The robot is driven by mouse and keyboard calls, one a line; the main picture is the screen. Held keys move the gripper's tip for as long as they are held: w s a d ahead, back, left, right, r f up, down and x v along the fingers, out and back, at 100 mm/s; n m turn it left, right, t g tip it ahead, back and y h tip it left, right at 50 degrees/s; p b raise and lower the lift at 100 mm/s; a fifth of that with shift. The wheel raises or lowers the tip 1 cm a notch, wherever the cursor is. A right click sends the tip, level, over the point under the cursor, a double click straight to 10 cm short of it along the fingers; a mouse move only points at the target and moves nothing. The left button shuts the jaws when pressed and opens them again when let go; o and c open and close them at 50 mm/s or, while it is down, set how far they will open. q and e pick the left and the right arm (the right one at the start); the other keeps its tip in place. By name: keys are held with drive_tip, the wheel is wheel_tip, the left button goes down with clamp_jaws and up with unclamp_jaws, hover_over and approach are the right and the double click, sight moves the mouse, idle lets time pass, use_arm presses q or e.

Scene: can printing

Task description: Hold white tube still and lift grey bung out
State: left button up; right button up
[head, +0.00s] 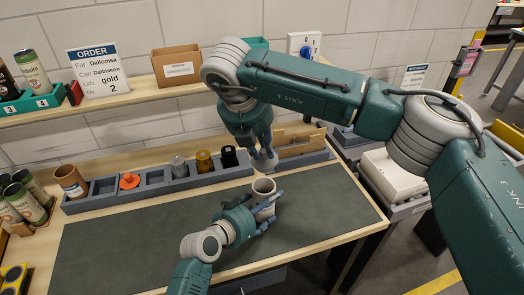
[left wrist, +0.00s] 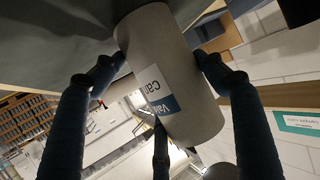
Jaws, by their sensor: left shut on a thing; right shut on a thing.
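The white tube (head: 263,207) stands over the dark mat, its open top showing in the head view. My left gripper (head: 262,219) is shut around its lower part. In the left wrist view, the tube (left wrist: 165,50) lies between the blue fingers and bears a white and blue label. My right gripper (head: 262,150) is above the tube, shut on the grey bung (head: 265,163). The bung is apart from the tube's rim, a little above it. My right fingers partly hide the bung.
A grey rack (head: 104,189) behind the mat (head: 130,235) holds an orange piece (head: 129,181) and grey, gold and black cylinders. The mat's left half is clear.

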use_arm(q)
drive_tip(key=o, duration=1.3)
drive_tip(key=shift+c, duration=0.2)
